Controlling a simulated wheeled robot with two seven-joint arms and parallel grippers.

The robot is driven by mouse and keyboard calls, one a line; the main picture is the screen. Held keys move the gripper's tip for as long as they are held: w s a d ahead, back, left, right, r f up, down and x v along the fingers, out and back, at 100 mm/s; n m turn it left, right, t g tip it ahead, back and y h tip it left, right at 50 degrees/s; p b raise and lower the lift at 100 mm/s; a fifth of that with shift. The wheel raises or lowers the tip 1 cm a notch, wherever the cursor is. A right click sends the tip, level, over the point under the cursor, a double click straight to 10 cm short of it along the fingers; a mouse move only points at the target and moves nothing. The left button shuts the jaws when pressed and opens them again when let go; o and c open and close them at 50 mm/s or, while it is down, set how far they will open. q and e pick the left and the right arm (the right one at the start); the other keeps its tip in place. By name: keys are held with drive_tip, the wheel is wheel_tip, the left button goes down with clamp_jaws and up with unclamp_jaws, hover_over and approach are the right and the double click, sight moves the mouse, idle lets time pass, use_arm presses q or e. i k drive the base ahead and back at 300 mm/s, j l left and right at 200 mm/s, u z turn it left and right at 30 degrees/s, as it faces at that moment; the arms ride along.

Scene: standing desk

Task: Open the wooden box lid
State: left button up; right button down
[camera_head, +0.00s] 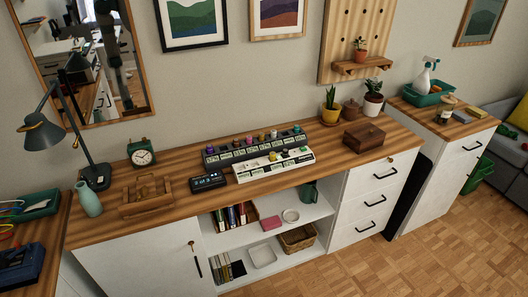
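A small dark brown wooden box (363,138) stands on the right part of the long wooden desktop. Its lid (364,131) appears shut, with a small light spot on top. A lighter wooden piece with a raised handle-like part (147,197) sits on the desktop at the left; I cannot tell whether it has a lid. Neither of my grippers shows in the head view.
A potted plant (373,99) and a brown lidded pot (351,110) stand behind the box. The desktop in front of the box is clear. A lamp (45,133) stands far left.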

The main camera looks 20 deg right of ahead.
sight(362, 134)
drive_tip(key=z, duration=1.3)
drive_tip(key=i+l+u, duration=0.15)
drive_tip(key=i+l, duration=0.75)
drive_tip(key=i+l+u, duration=0.15)
drive_tip(key=i+l, duration=0.75)
drive_tip(key=l, duration=0.15)
